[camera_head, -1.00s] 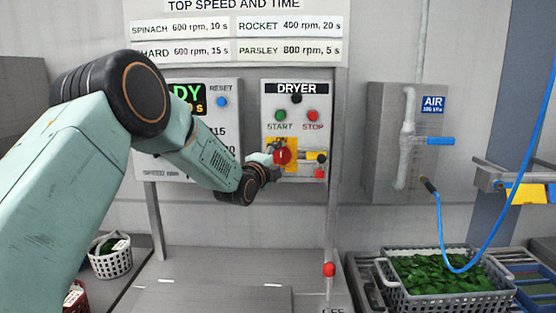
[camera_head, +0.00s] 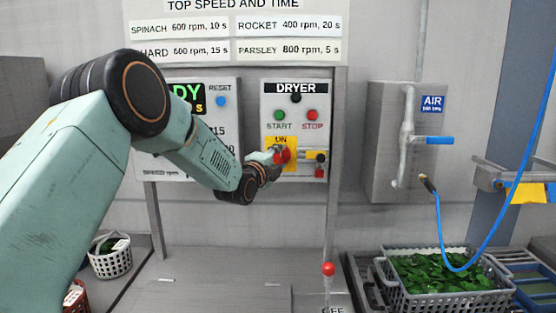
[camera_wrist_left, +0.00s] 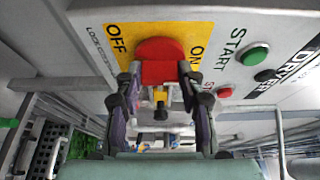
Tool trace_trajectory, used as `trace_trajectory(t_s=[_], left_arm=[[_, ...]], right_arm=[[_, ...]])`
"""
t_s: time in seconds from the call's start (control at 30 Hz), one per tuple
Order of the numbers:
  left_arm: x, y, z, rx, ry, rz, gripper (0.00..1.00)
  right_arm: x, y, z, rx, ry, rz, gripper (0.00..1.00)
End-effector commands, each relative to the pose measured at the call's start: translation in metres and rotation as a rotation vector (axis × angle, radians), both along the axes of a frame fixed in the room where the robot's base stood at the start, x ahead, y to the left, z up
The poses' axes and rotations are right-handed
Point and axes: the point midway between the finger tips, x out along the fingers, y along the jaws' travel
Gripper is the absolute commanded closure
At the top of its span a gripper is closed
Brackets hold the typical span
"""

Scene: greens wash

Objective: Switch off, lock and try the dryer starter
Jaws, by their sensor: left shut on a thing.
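The dryer starter (camera_head: 269,100) is a grey panel with a black DRYER label, a green START button (camera_head: 280,115) and a red STOP button (camera_head: 312,115). Below them a red rotary handle (camera_head: 287,156) sits on a yellow plate with ON at its top. In the left wrist view the red handle (camera_wrist_left: 160,52) lies between the OFF and ON words. My left gripper (camera_wrist_left: 158,84) is shut on it, a finger at each side. In the head view the left gripper (camera_head: 275,156) hides part of the plate. A yellow-and-black piece (camera_head: 315,156) and a small red piece (camera_head: 319,173) are right of the handle.
A speed display panel (camera_head: 225,125) is close on the left. A red-knobbed lever (camera_head: 328,269) stands below. An air valve with a blue handle (camera_head: 439,140), a blue hose (camera_head: 444,240) and a grey crate of greens (camera_head: 388,290) are at right.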

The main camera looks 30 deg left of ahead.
Motion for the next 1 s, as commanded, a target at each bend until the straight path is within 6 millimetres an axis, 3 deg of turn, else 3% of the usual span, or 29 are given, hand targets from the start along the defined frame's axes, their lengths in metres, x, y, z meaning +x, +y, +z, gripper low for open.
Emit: trace_trajectory(t_s=[0.37,1.0], left_arm=[[0.000,-0.001,-0.006,-0.139,-0.067,-0.002,0.93],[0.001,-0.003,-0.010,-0.676,-0.326,-0.003,0.93]], right_arm=[[0.000,0.000,-0.024,0.000,0.000,0.000,0.60],[0.000,0.000,-0.094,0.000,0.000,0.000,0.60]])
